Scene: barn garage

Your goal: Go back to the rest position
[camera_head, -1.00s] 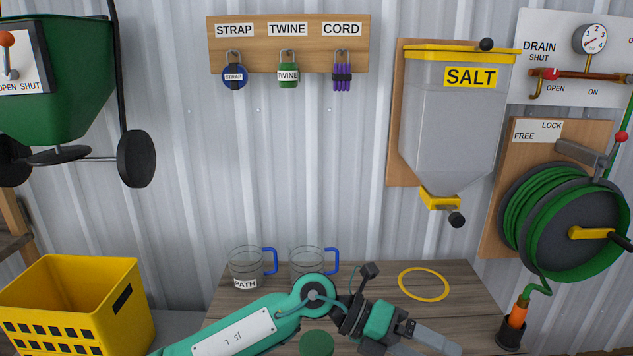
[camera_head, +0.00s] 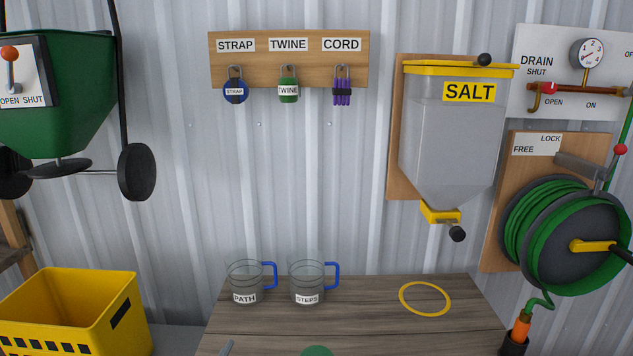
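My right gripper is not in view. Two clear cups with blue handles stand upright on the wooden table (camera_head: 370,316): the PATH cup (camera_head: 245,283) on the left and the STEPS cup (camera_head: 306,281) beside it. No gripper touches either cup.
A yellow ring (camera_head: 424,299) lies on the table's right. A round green thing (camera_head: 317,351) is cut off at the bottom edge. A yellow crate (camera_head: 80,305) is at left, the SALT hopper (camera_head: 455,135) on the wall, and a hose reel (camera_head: 568,235) at right.

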